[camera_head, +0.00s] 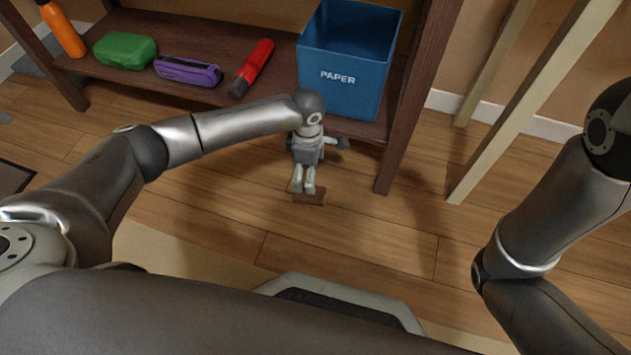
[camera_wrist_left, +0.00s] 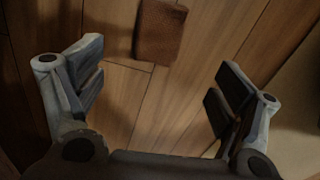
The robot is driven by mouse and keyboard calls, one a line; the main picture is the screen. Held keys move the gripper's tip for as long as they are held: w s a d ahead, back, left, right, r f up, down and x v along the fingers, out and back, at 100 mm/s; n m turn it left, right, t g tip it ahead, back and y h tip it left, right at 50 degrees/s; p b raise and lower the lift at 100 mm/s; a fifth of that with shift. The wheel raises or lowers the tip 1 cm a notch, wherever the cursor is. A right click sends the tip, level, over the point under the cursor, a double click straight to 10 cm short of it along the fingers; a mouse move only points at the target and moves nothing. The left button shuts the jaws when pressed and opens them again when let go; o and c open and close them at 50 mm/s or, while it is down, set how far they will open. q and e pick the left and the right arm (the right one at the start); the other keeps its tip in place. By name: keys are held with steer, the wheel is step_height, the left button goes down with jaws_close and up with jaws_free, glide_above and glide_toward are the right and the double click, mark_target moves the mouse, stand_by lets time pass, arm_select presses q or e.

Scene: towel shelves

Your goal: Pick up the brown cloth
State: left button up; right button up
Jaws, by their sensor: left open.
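The brown cloth (camera_head: 311,198) is a small flat folded piece on the wooden floor, just in front of the shelf. In the left wrist view the cloth (camera_wrist_left: 160,32) is at the top, between the lines of the two fingers but beyond their tips. My left gripper (camera_head: 305,188) points down over the cloth and hides part of it in the head view. In the wrist view the left gripper (camera_wrist_left: 157,75) has its fingers wide apart with nothing between them. Whether the fingers touch the floor cannot be told. My right gripper is not in view.
Pale wooden posts (camera_head: 530,95) stand at right. Floor around the cloth is clear.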

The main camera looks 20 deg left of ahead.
mark_target(320, 196)
arm_select(q)
step_height(320, 196, down, 5)
steer(key=b, duration=0.3)
steer(key=shift+f+b, duration=0.1)
steer(key=shift+b, duration=0.2)
steer(key=shift+f, duration=0.25)
steer(key=f+b, duration=0.5)
steer(key=shift+a, duration=0.25)
steer(key=shift+c, duration=0.2)
steer(key=c, duration=0.8)
steer(key=shift+r, duration=0.1)
